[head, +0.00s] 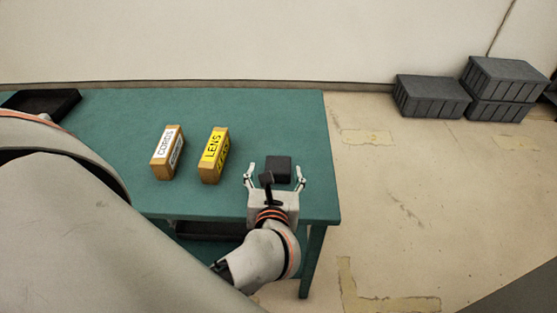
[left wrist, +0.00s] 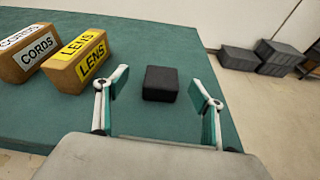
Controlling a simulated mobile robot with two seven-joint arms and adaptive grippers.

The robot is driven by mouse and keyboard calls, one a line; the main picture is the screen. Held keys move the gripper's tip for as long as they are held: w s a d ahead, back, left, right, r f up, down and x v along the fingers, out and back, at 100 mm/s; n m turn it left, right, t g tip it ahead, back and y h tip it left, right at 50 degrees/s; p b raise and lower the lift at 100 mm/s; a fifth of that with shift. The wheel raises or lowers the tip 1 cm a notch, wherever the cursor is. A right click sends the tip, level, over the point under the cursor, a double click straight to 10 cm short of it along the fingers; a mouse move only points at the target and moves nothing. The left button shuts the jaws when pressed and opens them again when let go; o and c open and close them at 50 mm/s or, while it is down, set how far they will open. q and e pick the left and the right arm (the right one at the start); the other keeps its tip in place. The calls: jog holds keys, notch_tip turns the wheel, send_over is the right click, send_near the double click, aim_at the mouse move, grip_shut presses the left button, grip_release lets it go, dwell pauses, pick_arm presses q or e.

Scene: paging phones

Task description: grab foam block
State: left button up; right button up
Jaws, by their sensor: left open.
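The foam block (head: 281,168) is a small dark grey block on the green table (head: 100,125), near its right edge. It also shows in the left wrist view (left wrist: 160,83), ahead of my fingers and between their lines. My left gripper (head: 275,172) is open, with one finger on each side of the block's near end in the head view. The fingers also show in the left wrist view (left wrist: 158,92), apart and empty. I cannot tell whether either finger touches the block. My right gripper is not in view.
Two cardboard boxes stand left of the block: one labelled LENS (head: 213,157) in yellow, one labelled CORDS (head: 167,153) in white. A black tray (head: 45,102) sits at the table's far left. Grey crates (head: 432,97) stand on the floor by the wall.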

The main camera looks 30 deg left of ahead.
aim_at(278, 168)
pick_arm(q)
jog(key=shift+d+f+n, duration=0.25)
jog(key=shift+f+n, duration=0.05)
jog(key=shift+f, duration=0.15)
jog(key=shift+w+f+h, duration=0.15)
jog(key=shift+f+h, duration=0.1)
jog(key=shift+h, duration=0.15)
jog(key=shift+g, duration=0.3)
jog(key=x, duration=0.7)
jog(key=shift+w+a+f, duration=0.1)
jog(key=shift+f, duration=0.05)
jog(key=c, duration=1)
